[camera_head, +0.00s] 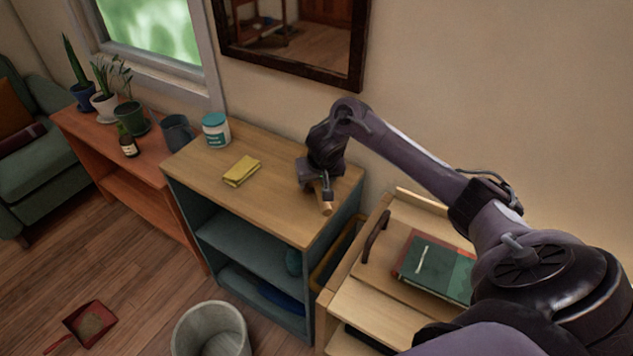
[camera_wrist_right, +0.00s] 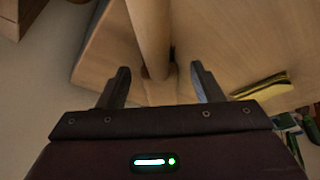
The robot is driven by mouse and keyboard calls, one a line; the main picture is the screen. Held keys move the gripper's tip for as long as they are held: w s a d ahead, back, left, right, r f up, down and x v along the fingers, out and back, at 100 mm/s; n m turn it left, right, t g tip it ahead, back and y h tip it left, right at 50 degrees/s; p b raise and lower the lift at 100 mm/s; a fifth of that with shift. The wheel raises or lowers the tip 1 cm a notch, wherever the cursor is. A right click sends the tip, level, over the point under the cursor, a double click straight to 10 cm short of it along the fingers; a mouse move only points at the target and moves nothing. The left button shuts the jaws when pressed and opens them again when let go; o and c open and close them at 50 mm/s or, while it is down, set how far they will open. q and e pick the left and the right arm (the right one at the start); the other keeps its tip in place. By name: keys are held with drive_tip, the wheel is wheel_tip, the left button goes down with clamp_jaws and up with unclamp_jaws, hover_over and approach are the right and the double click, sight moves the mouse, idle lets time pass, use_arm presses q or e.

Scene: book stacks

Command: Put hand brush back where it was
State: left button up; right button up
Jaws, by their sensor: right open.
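The hand brush shows as a pale wooden handle (camera_head: 326,207) at the right end of the wooden shelf top (camera_head: 205,180). In the right wrist view the handle (camera_wrist_right: 150,38) runs down between my fingers to a wider part; bristles cannot be made out. My right gripper (camera_head: 321,190) is over the right end of that top. In the right wrist view its two fingers (camera_wrist_right: 162,85) are open, one on each side of the brush, with gaps showing. My left gripper is not in view.
A folded yellow cloth (camera_head: 242,170) and a white-and-teal jar (camera_head: 216,131) share the top. A wooden cart (camera_head: 360,300) with books (camera_head: 437,267) stands at right. A grey bin (camera_head: 211,332) and a red dustpan (camera_head: 91,323) are on the floor. A mirror (camera_head: 296,70) hangs behind.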

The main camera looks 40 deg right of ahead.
drive_tip(key=p+v, duration=0.4)
drive_tip(key=v, duration=0.5)
drive_tip(key=shift+d+p, duration=0.1)
drive_tip(key=shift+p, duration=0.3)
drive_tip(key=shift+s+r+p, duration=0.25)
drive_tip(key=shift+r+p, duration=0.1)
drive_tip(key=shift+r, duration=0.15)
drive_tip(key=shift+f, duration=0.1)
